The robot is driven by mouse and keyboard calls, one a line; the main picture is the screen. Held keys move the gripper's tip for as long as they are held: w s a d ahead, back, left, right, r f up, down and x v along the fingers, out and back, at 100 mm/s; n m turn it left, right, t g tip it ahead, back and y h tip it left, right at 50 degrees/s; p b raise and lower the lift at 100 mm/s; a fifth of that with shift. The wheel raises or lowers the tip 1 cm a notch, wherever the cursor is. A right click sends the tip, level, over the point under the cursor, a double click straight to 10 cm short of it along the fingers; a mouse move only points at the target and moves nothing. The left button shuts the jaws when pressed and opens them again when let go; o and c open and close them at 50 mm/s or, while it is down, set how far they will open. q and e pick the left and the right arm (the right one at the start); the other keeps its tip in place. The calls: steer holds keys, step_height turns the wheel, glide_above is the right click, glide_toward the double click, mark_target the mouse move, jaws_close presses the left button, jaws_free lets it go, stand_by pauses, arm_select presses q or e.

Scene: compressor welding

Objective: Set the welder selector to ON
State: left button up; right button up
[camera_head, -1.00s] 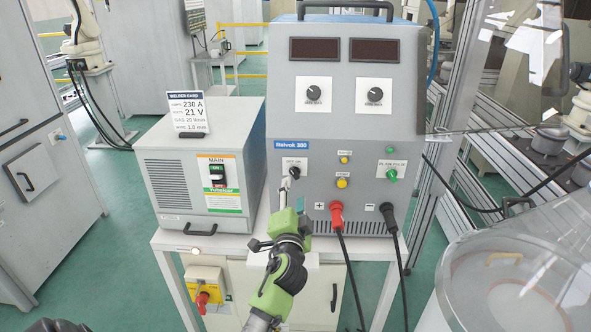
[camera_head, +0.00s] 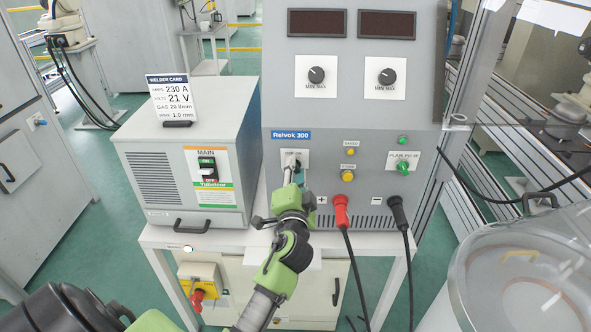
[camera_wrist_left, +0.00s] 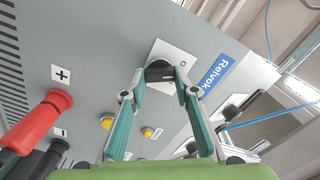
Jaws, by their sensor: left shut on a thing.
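The welder (camera_head: 350,120) is a grey cabinet with a blue "Relvok 300" label. Its selector (camera_head: 292,163) is a small dark knob on a white OFF/ON plate below that label, mostly covered by my fingers in the head view. My left gripper (camera_head: 291,170) is at the knob. In the left wrist view, the fingertips of my left gripper (camera_wrist_left: 161,75) are shut on the black selector knob (camera_wrist_left: 158,66), one on each side. The knob's exact pointing direction is hidden. My right gripper is not in view.
A red plug (camera_head: 341,205) and a black plug (camera_head: 397,208) with cables sit right of my left gripper. A smaller unit with a MAIN switch (camera_head: 207,168) and a welder card (camera_head: 174,98) stand left. Both welder displays (camera_head: 331,23) are dark. A transparent drum (camera_head: 525,265) is front right.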

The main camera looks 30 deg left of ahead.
arm_select(q)
steer(key=shift+a+r, duration=0.1)
steer(key=shift+r, duration=0.05)
steer(key=shift+w+a+r+m+p, duration=0.1)
steer(key=shift+m+p, duration=1.3)
steer(key=shift+m, duration=1.45)
steer(key=shift+a+r+m+p, duration=0.1)
steer(key=shift+m+p, duration=1.25)
steer(key=shift+m, duration=1.5)
steer(key=o, duration=1.1)
steer(key=shift+f, duration=0.1)
steer(key=shift+c, duration=0.2)
steer(key=shift+f, duration=0.35)
